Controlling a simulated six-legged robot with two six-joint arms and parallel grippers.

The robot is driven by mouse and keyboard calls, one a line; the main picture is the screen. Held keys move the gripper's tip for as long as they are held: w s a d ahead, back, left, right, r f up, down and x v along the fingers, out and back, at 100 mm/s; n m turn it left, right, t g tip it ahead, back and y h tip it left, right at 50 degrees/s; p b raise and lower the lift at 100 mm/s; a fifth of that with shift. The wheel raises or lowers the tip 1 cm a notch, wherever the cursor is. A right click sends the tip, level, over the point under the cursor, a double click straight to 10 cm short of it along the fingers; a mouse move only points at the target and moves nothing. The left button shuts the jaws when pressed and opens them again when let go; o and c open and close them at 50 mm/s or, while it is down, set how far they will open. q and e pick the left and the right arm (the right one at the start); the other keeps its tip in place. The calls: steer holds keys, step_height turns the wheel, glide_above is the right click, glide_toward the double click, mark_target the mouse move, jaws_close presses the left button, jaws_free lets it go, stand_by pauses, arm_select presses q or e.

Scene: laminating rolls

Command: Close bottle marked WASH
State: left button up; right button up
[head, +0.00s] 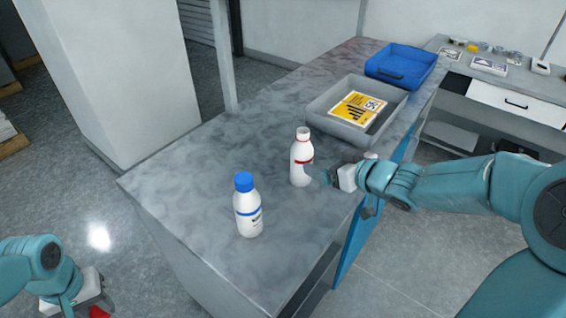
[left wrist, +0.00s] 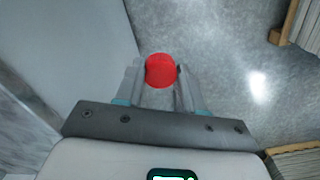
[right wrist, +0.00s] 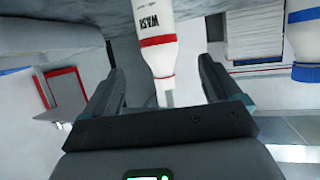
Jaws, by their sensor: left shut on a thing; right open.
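The WASH bottle (head: 301,163) is white with a red band and stands upright on the grey counter. Its white neck is bare, with no cap on it. In the right wrist view the WASH bottle (right wrist: 157,35) appears upside down, its label readable, between the lines of the fingers. My right gripper (head: 312,174) is open beside the bottle's lower body; whether a finger touches it I cannot tell. My left gripper (left wrist: 161,78) is shut on a red cap (left wrist: 160,70), away from the counter over the floor. The cap (head: 99,312) shows at the head view's bottom left.
A white bottle with a blue cap (head: 247,206) stands on the counter (head: 200,165), nearer the front. A grey tray (head: 325,117) holding a yellow printed packet (head: 357,107) and a blue tray (head: 402,62) lie farther back. The counter left of the bottles is clear.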

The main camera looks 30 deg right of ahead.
mark_target(309, 156)
arm_select(q)
steer(key=shift+f+b, duration=0.45)
steer(key=shift+f, duration=0.1)
arm_select(e)
steer(key=x, duration=0.6)
steer(key=shift+f, duration=0.15)
steer(key=shift+w+f, duration=0.1)
steer(key=shift+w, duration=0.25)
steer(key=x, duration=0.5)
steer(key=shift+w+f, duration=0.1)
steer(key=shift+w, duration=0.1)
steer(key=shift+s, duration=0.1)
arm_select(q)
steer(key=shift+r, duration=0.1)
